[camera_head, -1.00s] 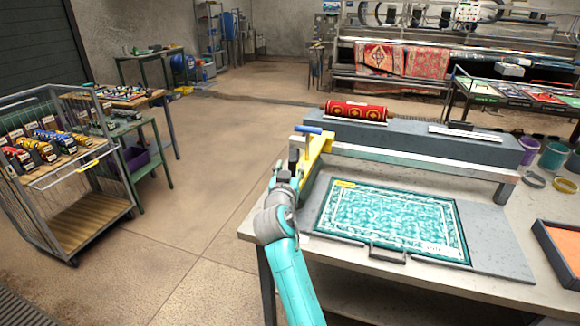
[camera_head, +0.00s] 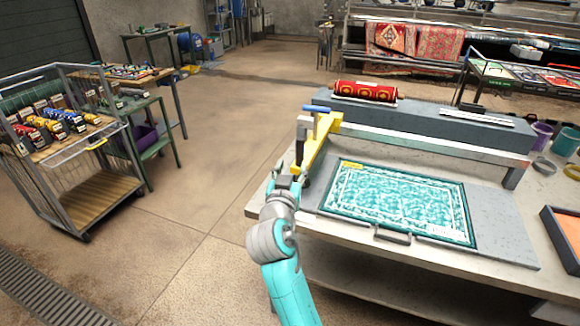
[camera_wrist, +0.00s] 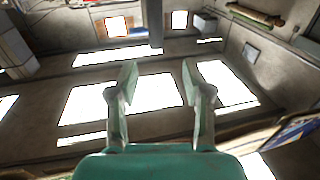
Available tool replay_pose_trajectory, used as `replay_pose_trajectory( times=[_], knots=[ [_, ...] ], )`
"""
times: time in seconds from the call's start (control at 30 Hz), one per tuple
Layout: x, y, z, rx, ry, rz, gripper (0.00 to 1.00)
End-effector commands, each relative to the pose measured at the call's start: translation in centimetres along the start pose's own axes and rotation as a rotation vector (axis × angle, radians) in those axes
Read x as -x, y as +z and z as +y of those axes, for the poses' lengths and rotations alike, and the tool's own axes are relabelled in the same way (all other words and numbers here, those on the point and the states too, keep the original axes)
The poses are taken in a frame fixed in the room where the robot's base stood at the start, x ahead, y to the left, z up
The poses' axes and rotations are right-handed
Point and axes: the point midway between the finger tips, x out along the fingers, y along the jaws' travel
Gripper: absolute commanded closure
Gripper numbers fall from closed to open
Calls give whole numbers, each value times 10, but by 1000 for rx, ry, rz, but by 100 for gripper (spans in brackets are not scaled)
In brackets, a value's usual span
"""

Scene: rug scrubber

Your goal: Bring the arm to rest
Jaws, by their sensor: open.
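My gripper (camera_head: 288,181) is at the end of my teal and grey arm, in front of the table's left end in the head view. In the wrist view its two fingers (camera_wrist: 158,80) are spread apart with nothing between them. That view faces bright ceiling panels (camera_wrist: 148,92). In the head picture the gripper is just below a yellow clamp-like bar (camera_head: 318,150) with a blue handle; I cannot tell whether they touch.
The grey worktable (camera_head: 345,255) bears a teal patterned rug panel (camera_head: 400,203) and a grey beam with a red roll (camera_head: 364,91). A wheeled cage cart (camera_head: 97,195) stands at left. Open floor (camera_head: 185,235) lies between cart and table.

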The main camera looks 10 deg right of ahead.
Motion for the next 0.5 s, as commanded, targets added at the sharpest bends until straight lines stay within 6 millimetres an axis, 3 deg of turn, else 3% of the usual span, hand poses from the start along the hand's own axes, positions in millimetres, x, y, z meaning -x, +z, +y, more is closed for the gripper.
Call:
replay_pose_trajectory(
  times=[0.17, 0.27, 0.5],
  knots=[
    [7, 22, 5, 20, -20, -14, 50],
    [20, 52, 14, 49, -55, -32, 50],
    [72, 135, 43, 119, -164, -82, 50]
  ],
)
